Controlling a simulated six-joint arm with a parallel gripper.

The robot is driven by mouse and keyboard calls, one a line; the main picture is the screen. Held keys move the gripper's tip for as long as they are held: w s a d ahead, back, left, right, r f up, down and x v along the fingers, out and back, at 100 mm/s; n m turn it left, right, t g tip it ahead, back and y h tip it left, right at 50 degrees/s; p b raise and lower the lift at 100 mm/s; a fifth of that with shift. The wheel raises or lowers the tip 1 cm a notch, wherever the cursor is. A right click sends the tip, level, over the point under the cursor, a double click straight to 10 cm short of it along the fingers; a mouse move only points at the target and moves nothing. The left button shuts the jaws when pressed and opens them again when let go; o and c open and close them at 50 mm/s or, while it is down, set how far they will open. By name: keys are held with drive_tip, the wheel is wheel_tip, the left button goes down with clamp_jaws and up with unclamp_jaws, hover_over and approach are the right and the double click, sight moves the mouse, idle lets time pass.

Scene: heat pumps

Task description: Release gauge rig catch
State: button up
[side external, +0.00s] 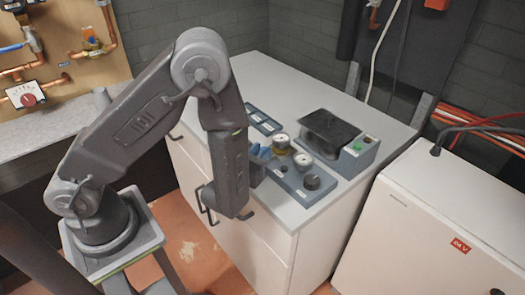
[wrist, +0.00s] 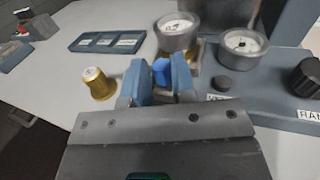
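The gauge rig (wrist: 275,85) is a blue-grey base with two round white-faced gauges, one on the left (wrist: 178,32) and one on the right (wrist: 243,42), and a black knob (wrist: 306,78). In the side external view the rig (side external: 285,181) sits on the cabinet top near its front edge. My gripper (wrist: 160,70) is at the rig's left end, below the left gauge. A bright blue piece (wrist: 161,72), possibly the catch, shows between its blue-grey fingers. I cannot tell whether they touch it. In the side external view, my gripper (side external: 260,160) is partly hidden by my arm.
A brass knob-like part (wrist: 97,83) stands just left of my gripper. A blue-grey tray (wrist: 108,41) with pale labelled slots lies farther back. A dark-topped device (side external: 333,133) with a green button stands behind the rig. A white unit (side external: 430,225) stands right of the cabinet.

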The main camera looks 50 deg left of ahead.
drive_tip(key=o, duration=0.4)
drive_tip(key=shift+w, duration=0.1)
drive_tip(key=shift+c, duration=0.2)
drive_tip(key=v, duration=1.4)
drive_tip(key=shift+a+r, duration=0.1)
drive_tip(key=shift+r, duration=0.05)
